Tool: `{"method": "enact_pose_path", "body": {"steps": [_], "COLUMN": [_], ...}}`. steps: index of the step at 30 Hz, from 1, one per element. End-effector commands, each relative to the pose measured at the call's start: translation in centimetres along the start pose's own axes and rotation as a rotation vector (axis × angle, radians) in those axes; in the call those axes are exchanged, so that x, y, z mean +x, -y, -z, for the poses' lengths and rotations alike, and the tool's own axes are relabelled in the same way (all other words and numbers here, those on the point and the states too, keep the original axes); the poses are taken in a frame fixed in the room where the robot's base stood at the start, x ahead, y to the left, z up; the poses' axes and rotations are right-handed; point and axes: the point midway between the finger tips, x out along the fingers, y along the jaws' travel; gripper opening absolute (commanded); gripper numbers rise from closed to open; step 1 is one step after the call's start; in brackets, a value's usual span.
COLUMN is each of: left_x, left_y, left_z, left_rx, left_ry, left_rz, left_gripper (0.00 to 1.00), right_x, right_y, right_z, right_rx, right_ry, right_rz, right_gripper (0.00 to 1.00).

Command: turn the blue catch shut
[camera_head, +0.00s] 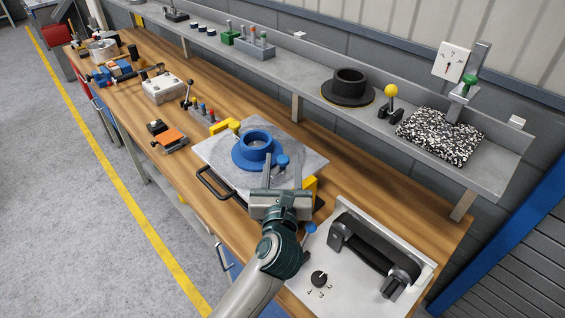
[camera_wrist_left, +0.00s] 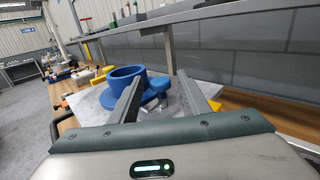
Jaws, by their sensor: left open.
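The blue catch (camera_head: 283,160) is a small blue knob beside a blue flanged ring (camera_head: 257,148) on a grey square plate (camera_head: 217,152). My left gripper (camera_head: 283,166) reaches over the plate's near side. Its jaws are open, one finger on each side of the blue catch, with nothing clamped. In the left wrist view the blue catch (camera_wrist_left: 159,84) shows between the fingers, right of the blue ring (camera_wrist_left: 120,84). Whether a finger touches it cannot be told. My right gripper is not in view.
A yellow clamp (camera_head: 222,126) stands at the plate's far left corner and a yellow block (camera_head: 310,184) at its right. A black handle (camera_head: 206,184) juts from the front edge. A pale panel (camera_head: 337,280) with a black handle lies right. A shelf (camera_head: 305,92) runs behind.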

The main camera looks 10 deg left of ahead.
Motion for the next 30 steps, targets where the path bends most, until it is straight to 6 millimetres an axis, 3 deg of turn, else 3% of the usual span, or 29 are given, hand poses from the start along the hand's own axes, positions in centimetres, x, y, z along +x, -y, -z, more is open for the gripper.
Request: {"method": "enact_pose_path", "body": {"steps": [5, 10, 20, 30], "left_x": [0.0, 0.0, 0.0, 0.0], "left_y": [0.0, 0.0, -0.1, -0.5], "left_z": [0.0, 0.0, -0.1, -0.3], "left_rx": [0.000, 0.000, 0.002, 0.009], "left_ry": [0.000, 0.000, 0.000, -0.001], "left_rz": [0.000, 0.000, 0.018, 0.151], "left_gripper": [0.43, 0.04, 0.04, 0.04], "right_x": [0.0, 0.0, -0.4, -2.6], "right_y": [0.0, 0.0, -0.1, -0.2], "right_z": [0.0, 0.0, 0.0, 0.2], "right_rx": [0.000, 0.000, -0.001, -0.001], "right_ry": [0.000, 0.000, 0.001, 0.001], "right_rz": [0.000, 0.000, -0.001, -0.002], "right_gripper": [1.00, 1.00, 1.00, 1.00]}}
